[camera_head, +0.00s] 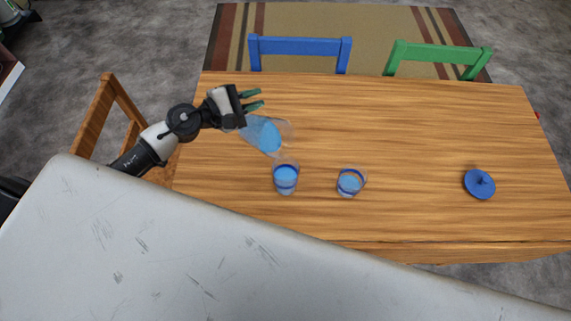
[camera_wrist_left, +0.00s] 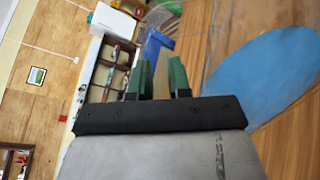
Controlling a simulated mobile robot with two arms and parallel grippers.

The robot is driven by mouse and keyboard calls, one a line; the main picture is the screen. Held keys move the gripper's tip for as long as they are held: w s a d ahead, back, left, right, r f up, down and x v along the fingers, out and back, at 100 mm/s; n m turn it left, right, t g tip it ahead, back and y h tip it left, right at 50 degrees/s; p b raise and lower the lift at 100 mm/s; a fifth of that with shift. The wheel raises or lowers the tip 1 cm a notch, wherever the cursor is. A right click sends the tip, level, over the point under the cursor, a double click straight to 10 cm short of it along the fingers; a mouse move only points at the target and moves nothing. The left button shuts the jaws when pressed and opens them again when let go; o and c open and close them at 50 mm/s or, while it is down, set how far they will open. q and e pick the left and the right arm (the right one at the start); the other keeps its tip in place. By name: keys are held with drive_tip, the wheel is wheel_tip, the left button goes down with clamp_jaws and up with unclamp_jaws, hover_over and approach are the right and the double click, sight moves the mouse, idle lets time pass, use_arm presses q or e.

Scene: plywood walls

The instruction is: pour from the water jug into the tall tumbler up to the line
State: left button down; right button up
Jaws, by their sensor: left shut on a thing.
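The clear water jug (camera_head: 268,135) with blue water is held tilted, its mouth end down to the right. My left gripper (camera_head: 257,98), with green fingers, is shut on the jug; the grip contact itself is not clearly visible. In the left wrist view the fingers (camera_wrist_left: 161,80) stand a little apart, and the jug's blue water (camera_wrist_left: 265,75) fills the right side. The tall tumbler (camera_head: 286,179) stands upright on the table just below the jug's mouth. It has a dark blue band near the top and blue water inside. My right gripper is not in view.
A shorter glass (camera_head: 350,183) with a blue band and blue water stands right of the tumbler. A blue lid (camera_head: 479,184) lies farther right on the wooden table (camera_head: 420,130). Blue (camera_head: 300,47) and green (camera_head: 440,55) chairs stand behind. The table's middle back is clear.

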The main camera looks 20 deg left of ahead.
use_arm(q)
drive_tip(key=shift+s+d+r+m+p, duration=0.1)
drive_tip(key=shift+d+r+m+p, duration=0.1)
drive_tip(key=shift+r+p, duration=0.3)
drive_tip(key=shift+s+d+r+m+p, duration=0.1)
drive_tip(key=shift+r+m+p, duration=0.15)
drive_tip(key=shift+p, duration=0.4)
idle(0.9)
